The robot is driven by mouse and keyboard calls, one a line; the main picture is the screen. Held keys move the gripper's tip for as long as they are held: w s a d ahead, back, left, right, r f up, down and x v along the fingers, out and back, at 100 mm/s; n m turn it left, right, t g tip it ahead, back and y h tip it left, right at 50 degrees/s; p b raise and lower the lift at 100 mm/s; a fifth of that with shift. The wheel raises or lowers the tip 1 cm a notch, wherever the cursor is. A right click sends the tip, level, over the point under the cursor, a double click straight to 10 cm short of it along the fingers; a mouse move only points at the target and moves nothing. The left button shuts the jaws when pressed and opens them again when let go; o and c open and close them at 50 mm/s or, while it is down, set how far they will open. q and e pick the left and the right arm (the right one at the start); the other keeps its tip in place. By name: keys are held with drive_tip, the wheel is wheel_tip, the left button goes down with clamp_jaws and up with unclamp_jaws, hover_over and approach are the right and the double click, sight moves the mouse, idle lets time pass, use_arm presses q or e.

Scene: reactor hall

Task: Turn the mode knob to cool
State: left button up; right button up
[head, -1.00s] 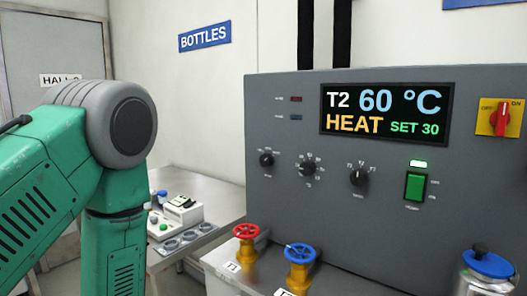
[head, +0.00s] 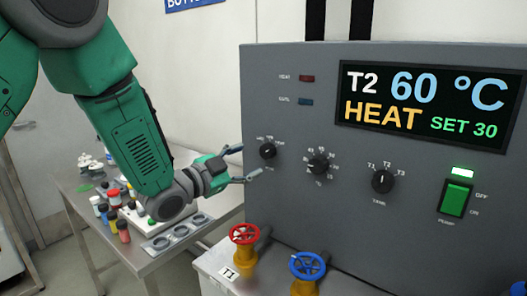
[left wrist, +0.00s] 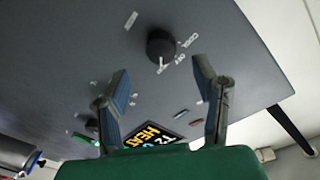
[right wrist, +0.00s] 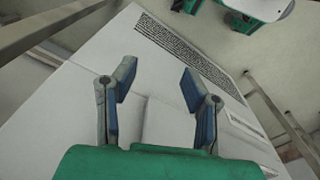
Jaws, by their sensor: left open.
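The mode knob (head: 267,150) is the small black leftmost dial on the grey panel (head: 262,90). It also shows in the left wrist view (left wrist: 160,43), just beyond the fingertips. In the left wrist view the knob appears between the finger lines, with no contact visible. The display (head: 428,105) reads T2, 60 °C, HEAT, SET 30. My right gripper (right wrist: 157,75) is open and empty, seen only in the right wrist view.
Two more dials, a middle one (head: 318,163) and a T1–T3 one (head: 383,180), sit to the right, then a green switch (head: 456,197). Red (head: 244,234) and blue (head: 307,266) valve wheels stand below. A side table (head: 72,190) holds several bottles.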

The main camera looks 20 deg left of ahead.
sight(264, 154)
use_arm(q)
drive_tip(key=x, duration=0.4)
drive_tip(key=shift+w+a+p, duration=0.2)
drive_tip(key=shift+a+p, duration=0.1)
drive_tip(key=shift+p, duration=0.05)
drive_tip(key=shift+w+d+r, duration=0.1)
drive_tip(key=shift+w+d, duration=0.4)
drive_tip(key=shift+d, duration=0.05)
drive_tip(key=shift+w+d, duration=0.2)
drive_tip(key=shift+d, duration=0.25)
drive_tip(key=shift+a, duration=0.15)
drive_tip(key=c, duration=0.8)
drive_tip(key=shift+a, duration=0.15)
drive_tip(key=c, duration=0.3)
